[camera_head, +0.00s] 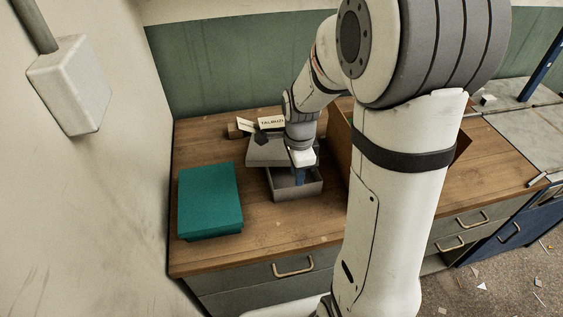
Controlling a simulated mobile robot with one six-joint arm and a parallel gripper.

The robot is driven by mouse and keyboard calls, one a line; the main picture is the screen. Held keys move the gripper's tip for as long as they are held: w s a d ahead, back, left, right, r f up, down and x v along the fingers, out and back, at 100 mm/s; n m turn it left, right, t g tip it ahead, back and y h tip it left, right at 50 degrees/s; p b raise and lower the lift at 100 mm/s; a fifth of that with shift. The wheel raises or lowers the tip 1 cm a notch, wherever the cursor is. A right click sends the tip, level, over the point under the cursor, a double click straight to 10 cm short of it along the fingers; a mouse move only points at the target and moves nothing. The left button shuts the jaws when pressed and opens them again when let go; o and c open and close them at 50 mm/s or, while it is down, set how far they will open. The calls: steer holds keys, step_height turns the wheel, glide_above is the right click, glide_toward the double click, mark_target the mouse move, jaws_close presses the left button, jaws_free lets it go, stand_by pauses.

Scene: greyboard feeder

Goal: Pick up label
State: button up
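A small white card with dark lettering (271,122) stands at the back of the wooden worktop; its text is too small to read surely. A second pale slip (244,125) leans just left of it. I cannot tell which of these, if either, is the label. My gripper (299,180) points down into an open grey box (312,190), with blue parts at its end. The fingertips and most of the box's inside are too small or hidden, so I cannot see whether anything is between the fingers.
The box's grey lid (262,152) is behind the gripper, with a small dark piece above it. A closed teal box (210,200) lies to the left. A brown open carton (338,135) stands right, partly behind my arm. The worktop (265,235) is clear in front.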

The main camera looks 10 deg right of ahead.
mark_target(298, 197)
steer(key=f, duration=0.7)
steer(key=shift+s+d+f, duration=0.1)
steer(key=shift+d+f, duration=0.2)
steer(key=shift+f, duration=0.1)
steer(key=shift+c, duration=0.2)
jaws_close()
